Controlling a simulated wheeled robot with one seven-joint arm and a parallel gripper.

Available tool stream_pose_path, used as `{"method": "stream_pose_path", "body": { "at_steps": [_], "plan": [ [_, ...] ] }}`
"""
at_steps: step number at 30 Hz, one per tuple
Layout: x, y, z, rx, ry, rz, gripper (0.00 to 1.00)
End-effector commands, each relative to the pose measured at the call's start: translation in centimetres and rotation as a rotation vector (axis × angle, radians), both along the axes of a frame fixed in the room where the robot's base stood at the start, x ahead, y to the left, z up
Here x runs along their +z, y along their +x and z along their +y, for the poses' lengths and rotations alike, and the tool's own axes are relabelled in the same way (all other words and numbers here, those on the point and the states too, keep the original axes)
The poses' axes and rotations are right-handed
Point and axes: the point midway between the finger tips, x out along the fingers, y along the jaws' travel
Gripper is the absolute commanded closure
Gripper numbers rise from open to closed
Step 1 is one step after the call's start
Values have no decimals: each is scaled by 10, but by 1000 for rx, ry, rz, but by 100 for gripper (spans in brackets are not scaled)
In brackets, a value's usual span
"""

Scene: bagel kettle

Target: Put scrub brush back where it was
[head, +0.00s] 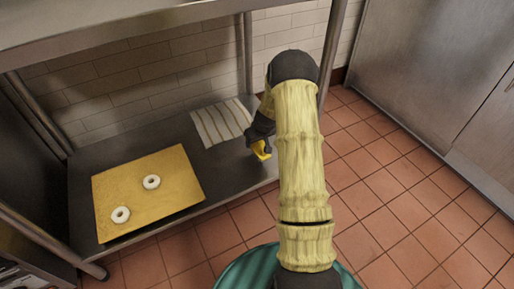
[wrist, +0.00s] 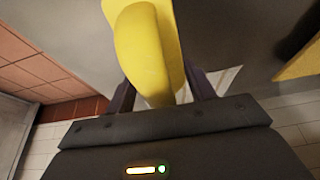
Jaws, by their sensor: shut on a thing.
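My gripper (head: 258,144) is shut on the yellow scrub brush (head: 261,150), over the right end of the lower metal shelf. In the wrist view the yellow body of the brush (wrist: 147,50) sits between my two dark fingers. Its bristles cannot be made out. I cannot tell whether the brush touches the shelf or hangs just above it. My arm hides part of the shelf's right end.
A striped cloth (head: 222,123) lies on the lower shelf (head: 228,174), left of my gripper. A golden board (head: 165,205) with two white rings (head: 151,182) lies farther left. Shelf posts (head: 332,48) and the upper shelf's edge (head: 130,30) stand close by. Tiled floor (head: 400,200) is clear at right.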

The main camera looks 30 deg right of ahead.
Motion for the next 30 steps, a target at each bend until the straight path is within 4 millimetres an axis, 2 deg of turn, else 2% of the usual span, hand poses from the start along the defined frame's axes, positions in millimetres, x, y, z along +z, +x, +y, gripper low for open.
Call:
{"method": "stream_pose_path", "body": {
  "at_steps": [6, 9, 21, 22, 24, 25, 30],
  "plan": [
    [-30, 0, 0, 0, 0, 1, 67],
    [-38, 0, -1, -1, -1, 0, 67],
    [-40, 0, -1, -1, -1, 0, 67],
    [-40, 0, -1, -1, -1, 0, 42],
    [-39, -1, -2, -2, 0, 0, 28],
    [-39, -1, -2, -4, -1, 0, 24],
    [-39, -1, -4, -5, 0, 1, 24]
  ]
}}
